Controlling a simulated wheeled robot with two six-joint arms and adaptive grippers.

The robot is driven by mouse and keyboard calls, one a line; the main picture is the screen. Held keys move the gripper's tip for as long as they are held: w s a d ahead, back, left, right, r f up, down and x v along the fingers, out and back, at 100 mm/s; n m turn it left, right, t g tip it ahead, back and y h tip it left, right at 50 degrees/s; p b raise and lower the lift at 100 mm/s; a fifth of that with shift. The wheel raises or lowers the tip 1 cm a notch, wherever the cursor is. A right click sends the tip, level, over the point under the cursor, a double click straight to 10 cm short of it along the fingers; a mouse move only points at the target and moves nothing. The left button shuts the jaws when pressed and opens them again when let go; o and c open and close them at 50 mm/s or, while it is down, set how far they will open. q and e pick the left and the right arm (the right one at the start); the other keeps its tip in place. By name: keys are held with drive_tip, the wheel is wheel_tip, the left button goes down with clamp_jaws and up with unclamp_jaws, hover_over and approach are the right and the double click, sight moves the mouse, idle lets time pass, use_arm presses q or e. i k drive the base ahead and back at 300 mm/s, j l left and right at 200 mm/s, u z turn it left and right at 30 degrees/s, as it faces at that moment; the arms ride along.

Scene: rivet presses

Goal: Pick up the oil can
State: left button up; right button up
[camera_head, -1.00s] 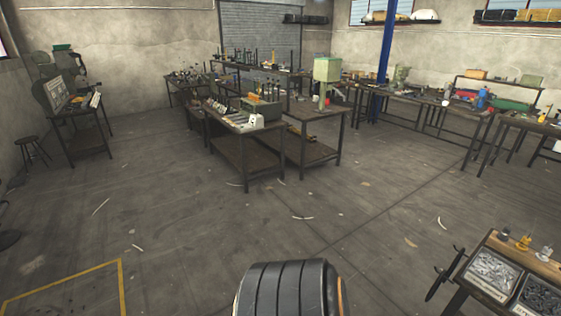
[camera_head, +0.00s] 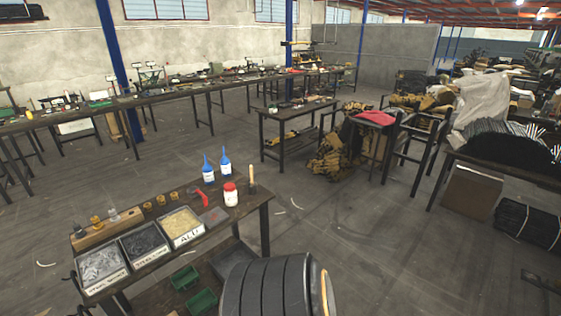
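Two blue bottles with narrow pointed spouts stand upright at the back edge of the near workbench: the left one (camera_head: 208,170) and the right one (camera_head: 225,162). They look like squeeze or oil bottles. I cannot tell for sure whether either is the oil can. A white jar with a red lid (camera_head: 231,194) stands in front of them, to the right. Neither of my grippers is in view, and nothing touches the bottles.
The near workbench (camera_head: 190,253) also carries trays of metal parts, a red tool (camera_head: 201,197) and a wooden-handled tool (camera_head: 252,177). Green bins (camera_head: 202,301) sit below. A second table (camera_head: 297,109) stands behind. Floor (camera_head: 330,230) to the right is clear.

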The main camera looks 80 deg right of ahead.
sight(224, 162)
drive_tip(key=z, duration=2.3)
drive_tip(key=i+l+u, duration=0.1)
drive_tip(key=i+l, duration=0.15)
drive_tip(key=i+l+u, duration=0.1)
drive_tip(key=i+l, duration=0.2)
drive_tip(key=i+l+u, duration=0.15)
drive_tip(key=i+l, duration=0.15)
drive_tip(key=i+l+u, duration=0.1)
drive_tip(key=i+l, duration=0.15)
drive_tip(key=l, duration=0.15)
drive_tip(key=i+l+u, duration=0.1)
drive_tip(key=i+l, duration=0.15)
drive_tip(key=i+l+u, duration=0.1)
drive_tip(key=l, duration=0.4)
drive_tip(key=i+l+u, duration=0.1)
drive_tip(key=i+l, duration=0.2)
drive_tip(key=i+l+u, duration=0.15)
drive_tip(key=l, duration=0.35)
drive_tip(key=i, duration=0.05)
